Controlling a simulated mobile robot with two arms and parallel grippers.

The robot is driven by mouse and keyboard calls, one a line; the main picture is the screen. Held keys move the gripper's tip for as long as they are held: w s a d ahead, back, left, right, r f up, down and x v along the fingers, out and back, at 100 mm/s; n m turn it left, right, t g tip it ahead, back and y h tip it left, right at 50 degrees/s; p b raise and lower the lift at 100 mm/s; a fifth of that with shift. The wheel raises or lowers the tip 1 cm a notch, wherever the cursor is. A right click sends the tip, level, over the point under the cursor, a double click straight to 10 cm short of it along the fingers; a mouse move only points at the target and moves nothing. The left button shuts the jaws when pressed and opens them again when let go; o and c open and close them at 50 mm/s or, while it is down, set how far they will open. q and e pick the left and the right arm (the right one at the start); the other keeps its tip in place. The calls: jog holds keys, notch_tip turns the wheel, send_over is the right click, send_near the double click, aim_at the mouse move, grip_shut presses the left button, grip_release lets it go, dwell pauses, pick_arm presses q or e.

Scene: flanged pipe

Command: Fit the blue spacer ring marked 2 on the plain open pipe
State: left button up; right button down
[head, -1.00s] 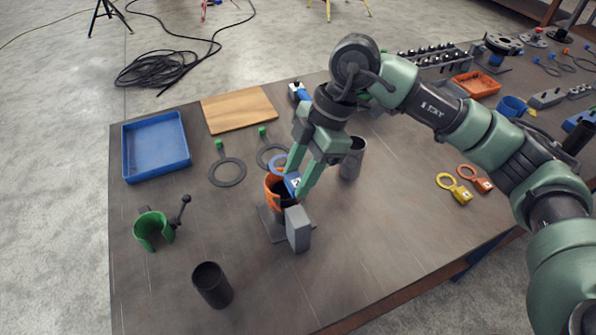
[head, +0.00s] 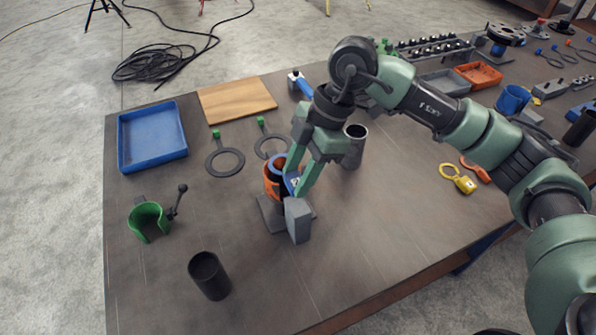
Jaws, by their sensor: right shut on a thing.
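My right gripper (head: 298,183) is shut on the tab of the blue spacer ring (head: 277,160); a white mark shows on the tab, too small to read. The ring is at the mouth of a dark pipe held upright in an orange clamp (head: 270,182) on a grey stand. The ring overlaps the pipe top in this view; I cannot tell whether it is around the pipe or just above it. The fingers hide part of the ring and the clamp's right side. My left gripper is not in view.
A grey block (head: 298,220) stands just in front of the clamp. A grey pipe (head: 353,148) stands right behind the gripper. A green clamp (head: 148,221), a dark tube (head: 209,276), dark rings (head: 225,163) and a blue tray (head: 152,137) lie left. The front right table is clear.

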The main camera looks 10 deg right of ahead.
jog(key=shift+f, duration=0.1)
dwell(0.4)
jog(key=shift+f+b, duration=1.05)
jog(key=shift+f, duration=0.55)
jog(key=shift+f, duration=0.25)
jog(key=shift+f, duration=0.2)
jog(key=c, duration=0.7)
grip_release()
jog(key=shift+c, duration=0.2)
